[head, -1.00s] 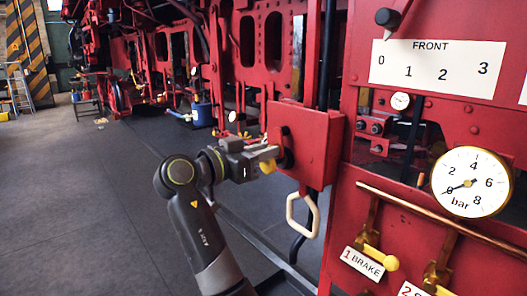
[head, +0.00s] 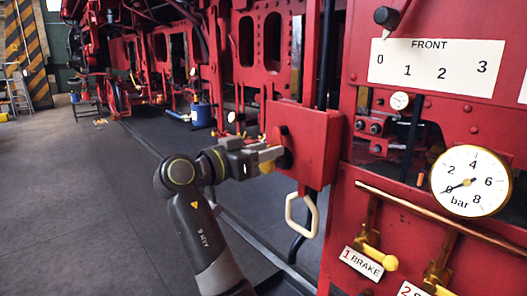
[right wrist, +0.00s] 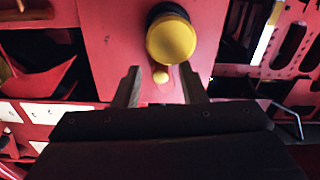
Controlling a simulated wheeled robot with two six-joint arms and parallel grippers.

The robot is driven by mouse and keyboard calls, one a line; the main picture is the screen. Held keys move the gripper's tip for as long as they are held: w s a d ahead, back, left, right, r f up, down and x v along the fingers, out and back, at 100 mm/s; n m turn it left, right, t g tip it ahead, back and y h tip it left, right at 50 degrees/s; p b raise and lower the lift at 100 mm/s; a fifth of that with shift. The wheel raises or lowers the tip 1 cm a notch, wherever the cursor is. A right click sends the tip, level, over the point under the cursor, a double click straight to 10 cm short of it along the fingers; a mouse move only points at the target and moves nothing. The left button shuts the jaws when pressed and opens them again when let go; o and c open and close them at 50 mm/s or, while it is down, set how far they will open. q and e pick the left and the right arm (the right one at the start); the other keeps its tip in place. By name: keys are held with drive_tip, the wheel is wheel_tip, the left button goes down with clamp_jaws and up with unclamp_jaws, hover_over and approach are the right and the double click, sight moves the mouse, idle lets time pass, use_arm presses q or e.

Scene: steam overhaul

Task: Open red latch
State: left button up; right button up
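A red box (head: 312,140) stands out from the red frame, with a black knob on its left face and a cream loop handle (head: 300,212) below it. No part is clearly marked as a latch. My right gripper (head: 272,154) is at the box's left face, in front of a yellow knob (head: 267,168). In the right wrist view, my right gripper (right wrist: 160,78) has its fingers apart. My left gripper is not in view.
To the right are a bar gauge (head: 470,182), a copper pipe (head: 430,216) and a yellow lever above the BRAKE label (head: 362,263). A FRONT number plate (head: 437,68) is above. Open grey floor (head: 80,200) lies to the left.

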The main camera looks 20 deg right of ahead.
drive_tip(key=shift+a, duration=0.1)
drive_tip(key=b+v, duration=1.6)
drive_tip(key=v, duration=0.1)
drive_tip(key=shift+a, duration=0.1)
